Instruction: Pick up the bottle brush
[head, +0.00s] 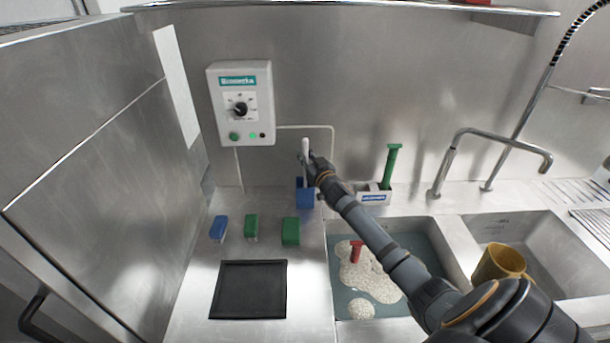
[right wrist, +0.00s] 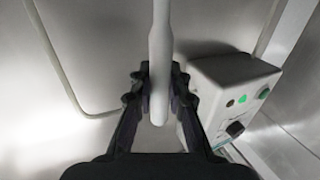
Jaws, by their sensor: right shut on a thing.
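The bottle brush shows as a white handle (head: 305,148) that stands roughly upright at the back of the counter. In the right wrist view the smooth pale handle (right wrist: 160,60) runs between the fingers. My right gripper (head: 308,160) is shut on this handle, with a finger on each side of it (right wrist: 159,85). A blue holder (head: 305,197) sits directly below the gripper. The brush's lower end is hidden, so I cannot tell whether it is inside the holder. My left gripper is not in view.
A white caddy (head: 374,197) with a green-handled tool (head: 390,166) stands right of the gripper. A control box (head: 240,103) hangs on the wall, left of it. My right arm passes over the foamy sink (head: 350,240). A yellow jug (head: 497,262) stands in the right basin.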

